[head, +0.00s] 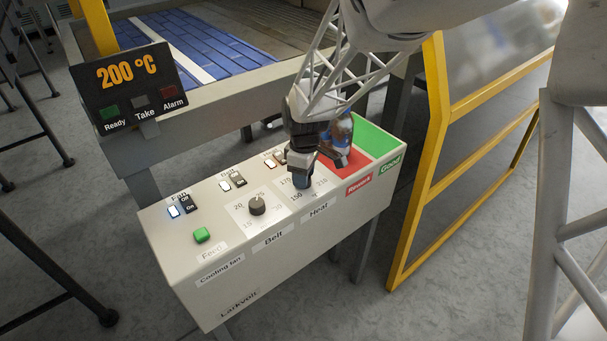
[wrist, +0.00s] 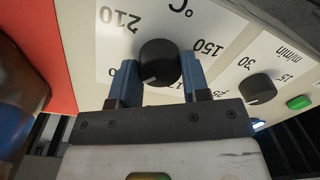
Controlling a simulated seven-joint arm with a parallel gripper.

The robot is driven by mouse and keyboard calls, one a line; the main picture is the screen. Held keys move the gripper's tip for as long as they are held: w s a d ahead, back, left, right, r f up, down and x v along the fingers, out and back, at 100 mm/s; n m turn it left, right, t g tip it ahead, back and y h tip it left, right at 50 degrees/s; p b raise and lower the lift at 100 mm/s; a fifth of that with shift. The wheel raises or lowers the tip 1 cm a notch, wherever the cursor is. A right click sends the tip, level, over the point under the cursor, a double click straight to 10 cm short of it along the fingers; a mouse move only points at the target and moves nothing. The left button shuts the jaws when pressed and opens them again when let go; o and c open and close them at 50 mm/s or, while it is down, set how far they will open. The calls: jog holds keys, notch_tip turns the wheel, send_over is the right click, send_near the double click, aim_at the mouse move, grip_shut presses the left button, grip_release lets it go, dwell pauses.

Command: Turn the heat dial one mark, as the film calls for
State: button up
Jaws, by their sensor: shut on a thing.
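The heat dial (wrist: 158,62), a round black knob, sits on a white scale with 150 and 210 readable in the wrist view. My gripper (wrist: 158,82) has its two blue fingers on either side of the dial, shut on it. A pale line on the dial points toward the lower left of the wrist view. In the head view my gripper (head: 302,180) is down at the Heat scale (head: 318,194) and hides the dial. The display (head: 130,85) reads 200 °C in orange; its Ready lamp is green, and Take and Alarm look dark.
The belt dial (head: 257,205) and green feed button (head: 202,235) are left of my gripper on the control box (head: 280,270). A brown and blue item (head: 341,132) is at the red Rework area (head: 352,170), close beside my gripper. A yellow-framed guard (head: 432,180) stands right.

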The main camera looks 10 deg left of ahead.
jog(key=o, duration=0.9)
jog(key=r, duration=0.7)
jog(key=shift+w+r, duration=0.15)
jog(key=shift+w, duration=0.05)
jog(key=shift+d+r, duration=0.1)
jog(key=shift+r, duration=0.15)
